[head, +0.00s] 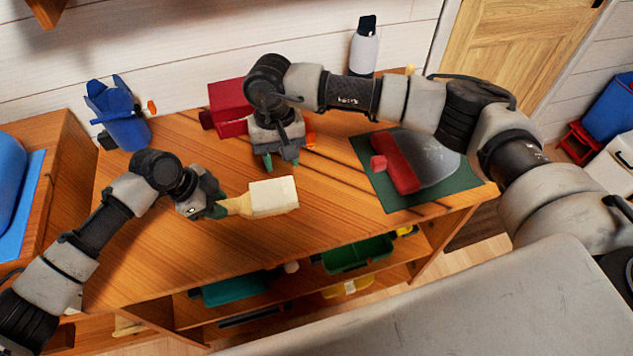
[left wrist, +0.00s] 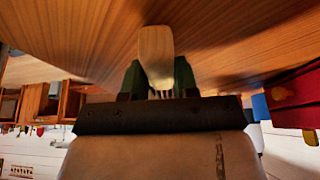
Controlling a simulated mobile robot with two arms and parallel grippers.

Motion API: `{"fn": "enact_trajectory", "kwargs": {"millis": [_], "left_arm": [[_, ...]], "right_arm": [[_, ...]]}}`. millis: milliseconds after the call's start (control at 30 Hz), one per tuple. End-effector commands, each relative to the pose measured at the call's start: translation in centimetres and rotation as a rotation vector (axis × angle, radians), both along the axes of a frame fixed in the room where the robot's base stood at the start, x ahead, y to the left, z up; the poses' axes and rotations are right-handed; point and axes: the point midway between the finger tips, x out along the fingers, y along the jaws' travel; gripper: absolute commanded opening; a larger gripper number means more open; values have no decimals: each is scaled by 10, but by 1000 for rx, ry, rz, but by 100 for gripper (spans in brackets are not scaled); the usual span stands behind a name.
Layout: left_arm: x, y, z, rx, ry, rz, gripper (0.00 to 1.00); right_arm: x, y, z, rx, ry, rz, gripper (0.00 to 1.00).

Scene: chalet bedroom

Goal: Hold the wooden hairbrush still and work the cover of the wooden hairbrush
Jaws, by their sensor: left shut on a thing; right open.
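The wooden hairbrush (head: 238,205) lies at the middle of the wooden table, its handle pointing left. A cream, block-shaped cover (head: 273,197) encloses its head at the right end, so the bristles are hidden. My left gripper (head: 217,207) is shut on the handle from the left. In the left wrist view, the pale end of the hairbrush (left wrist: 156,52) shows between the green fingers of my left gripper (left wrist: 158,80). My right gripper (head: 281,162) points down behind the cover, open and apart from it, with nothing visible between its fingers.
A red box (head: 230,107) and a blue container (head: 122,118) stand at the table's back. A white bottle (head: 363,50) with a black top is further back. A red-handled grey tool (head: 395,163) lies on a green mat (head: 436,191) at right. The tabletop in front of the hairbrush is clear.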

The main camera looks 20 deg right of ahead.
Motion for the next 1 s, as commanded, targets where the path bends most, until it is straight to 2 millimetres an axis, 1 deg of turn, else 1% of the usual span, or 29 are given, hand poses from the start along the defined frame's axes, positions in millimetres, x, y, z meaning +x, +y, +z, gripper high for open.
{"fn": "enact_trajectory", "kwargs": {"millis": [100, 133, 300, 333, 567, 667, 767, 1000], "left_arm": [[0, 0, 0, 0, -1, 0, 9], [0, 0, 0, 0, -1, 0, 31], [0, 0, 0, 0, 0, 0, 57], [0, 0, 0, 0, 0, 0, 59], [0, 0, 0, 0, 0, 0, 59], [0, 2, 4, 0, -1, 0, 59], [1, 7, 15, -1, -2, 0, 59], [3, 29, 61, 1, -4, 1, 59]], "right_arm": [[0, 0, 0, 0, 1, 0, 40], [0, 0, 0, 0, 1, 0, 40], [0, 0, -1, 0, 1, 0, 40], [0, 0, -1, 0, 1, 0, 40], [0, 0, -1, 0, 1, 0, 40], [0, 0, -1, 0, 1, 0, 40], [0, 0, -1, 0, 1, 0, 40], [0, 0, -1, 0, 1, 0, 40]]}}
